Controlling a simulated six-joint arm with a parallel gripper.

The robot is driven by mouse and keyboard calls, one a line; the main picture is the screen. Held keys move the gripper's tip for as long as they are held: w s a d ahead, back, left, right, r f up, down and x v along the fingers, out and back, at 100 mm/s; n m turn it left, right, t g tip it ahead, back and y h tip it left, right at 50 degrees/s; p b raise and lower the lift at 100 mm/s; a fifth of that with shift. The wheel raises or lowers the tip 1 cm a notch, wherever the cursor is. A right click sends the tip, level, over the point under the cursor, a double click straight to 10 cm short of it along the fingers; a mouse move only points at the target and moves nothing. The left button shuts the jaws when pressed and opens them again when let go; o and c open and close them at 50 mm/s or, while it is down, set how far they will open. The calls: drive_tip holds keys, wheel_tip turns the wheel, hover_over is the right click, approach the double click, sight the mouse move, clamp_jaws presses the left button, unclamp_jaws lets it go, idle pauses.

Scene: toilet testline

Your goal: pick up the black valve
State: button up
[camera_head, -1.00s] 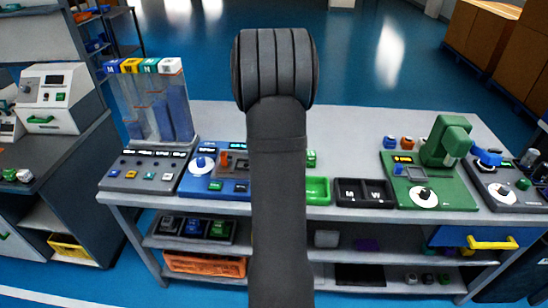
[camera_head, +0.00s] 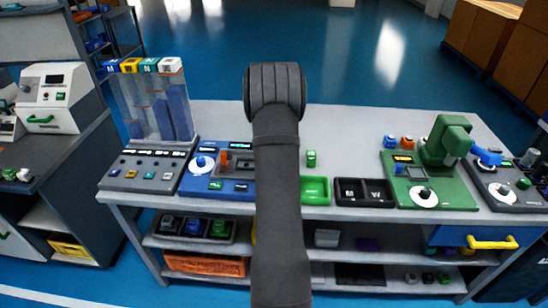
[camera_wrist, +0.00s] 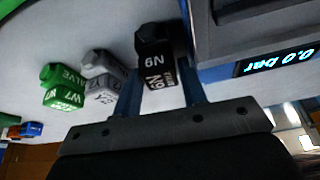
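The black valve (camera_wrist: 155,66), with white lettering, stands on the table in the wrist view. My gripper (camera_wrist: 160,85) has its two blue fingers apart, one on each side of the valve, with a visible gap at the right finger. I cannot tell whether the left finger touches it. In the head view my arm hides the black valve and the gripper's fingers.
A grey valve (camera_wrist: 104,78) and a green valve (camera_wrist: 64,88) stand left of the black one. A blue station with a pressure display (camera_wrist: 278,62) is close on the right. A green tray (camera_head: 315,190) and a black tray (camera_head: 364,193) sit along the table front.

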drive_tip(key=shift+w+f, duration=0.25)
drive_tip(key=shift+f, duration=0.4)
drive_tip(key=c, duration=0.7)
drive_tip(key=shift+r, duration=0.15)
